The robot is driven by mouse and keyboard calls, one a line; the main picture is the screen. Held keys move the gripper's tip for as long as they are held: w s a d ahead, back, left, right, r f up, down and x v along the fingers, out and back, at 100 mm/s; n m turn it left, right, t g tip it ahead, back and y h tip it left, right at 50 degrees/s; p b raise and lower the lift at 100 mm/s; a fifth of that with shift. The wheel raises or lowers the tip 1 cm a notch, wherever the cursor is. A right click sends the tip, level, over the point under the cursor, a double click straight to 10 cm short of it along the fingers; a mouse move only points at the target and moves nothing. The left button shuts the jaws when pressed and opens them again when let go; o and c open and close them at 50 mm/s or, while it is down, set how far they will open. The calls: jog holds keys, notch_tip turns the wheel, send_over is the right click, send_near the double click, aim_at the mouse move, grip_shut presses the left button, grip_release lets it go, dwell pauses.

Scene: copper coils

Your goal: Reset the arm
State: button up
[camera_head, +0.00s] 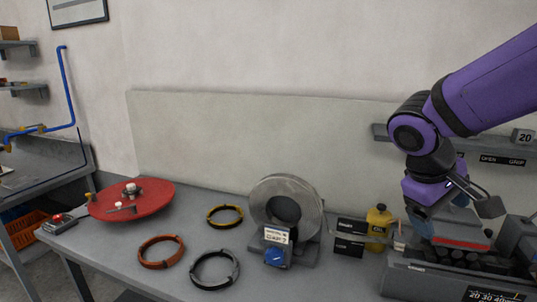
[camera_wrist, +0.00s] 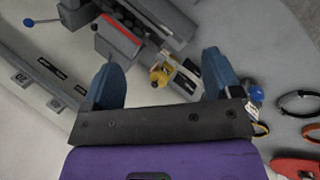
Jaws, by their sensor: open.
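My purple arm reaches in from the upper right in the head view. My gripper (camera_head: 432,222) hangs above the machine at the right end of the bench, and its fingertips are hard to make out there. In the wrist view my gripper (camera_wrist: 163,75) shows two blue fingers set wide apart with nothing between them touching either one. A yellow oil bottle (camera_wrist: 160,74) is seen below through the gap. The same oil bottle (camera_head: 378,226) stands on the bench left of my gripper in the head view.
The grey bench (camera_head: 160,285) carries an orange coil (camera_head: 161,252), a black coil (camera_head: 215,268), a yellow coil (camera_head: 225,216), a red disc (camera_head: 150,196) and a grey ring (camera_head: 311,207) on a stand. A machine (camera_head: 455,270) lies under my gripper. A shelf (camera_head: 385,133) is behind my arm.

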jog(key=s+r+m+t+y, duration=0.4)
jog(key=s+r+y, duration=0.1)
jog(key=s, duration=0.5)
jog(key=shift+s+d+r+t, duration=0.15)
jog(key=shift+s+r+t, duration=0.2)
jog(key=shift+r, duration=0.15)
